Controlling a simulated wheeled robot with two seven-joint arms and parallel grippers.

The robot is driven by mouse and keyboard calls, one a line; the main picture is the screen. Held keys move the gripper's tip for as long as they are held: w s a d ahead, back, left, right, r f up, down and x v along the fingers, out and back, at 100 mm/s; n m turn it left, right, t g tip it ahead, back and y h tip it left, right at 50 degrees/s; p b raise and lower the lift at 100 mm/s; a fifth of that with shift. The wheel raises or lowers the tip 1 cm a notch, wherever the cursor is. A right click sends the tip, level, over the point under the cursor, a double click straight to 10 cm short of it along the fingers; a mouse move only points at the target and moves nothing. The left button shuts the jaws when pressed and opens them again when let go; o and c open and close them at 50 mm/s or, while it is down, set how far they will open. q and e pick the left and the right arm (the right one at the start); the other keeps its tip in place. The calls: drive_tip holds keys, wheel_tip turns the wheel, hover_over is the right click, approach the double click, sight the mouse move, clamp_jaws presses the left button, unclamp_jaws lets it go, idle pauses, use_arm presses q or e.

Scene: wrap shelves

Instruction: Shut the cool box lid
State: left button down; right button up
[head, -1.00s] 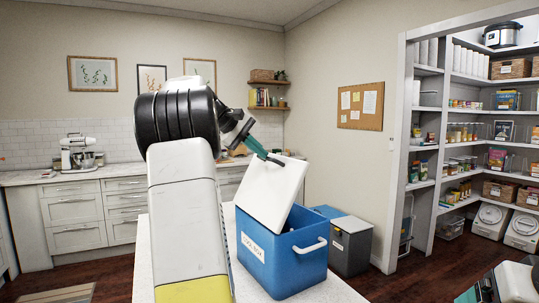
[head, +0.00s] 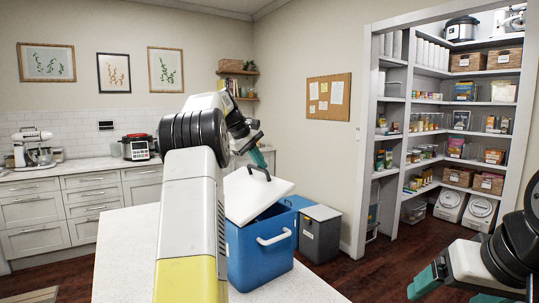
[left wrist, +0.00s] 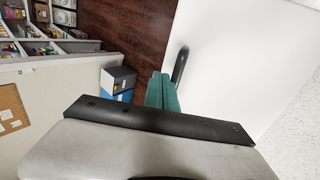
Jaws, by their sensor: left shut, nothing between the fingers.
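The blue cool box (head: 258,256) stands on the white counter, its front handle facing right. In the left wrist view the lid (left wrist: 245,50) fills the upper right, beside the gripper's fingertips (left wrist: 180,65). My right gripper (head: 450,290) is at the lower right, fingers apart, partly cut off by the frame.
The white counter (head: 125,250) is clear left of my left arm, which hides part of the box. A grey bin (head: 320,236) and a blue bin stand on the floor behind the box. Pantry shelves (head: 425,105) are at the right. A red-and-black cooker (head: 138,147) sits on the back counter.

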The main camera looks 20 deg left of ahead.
use_arm(q)
drive_tip(key=shift+x, duration=2.8)
drive_tip(key=shift+s+a+f, duration=0.15)
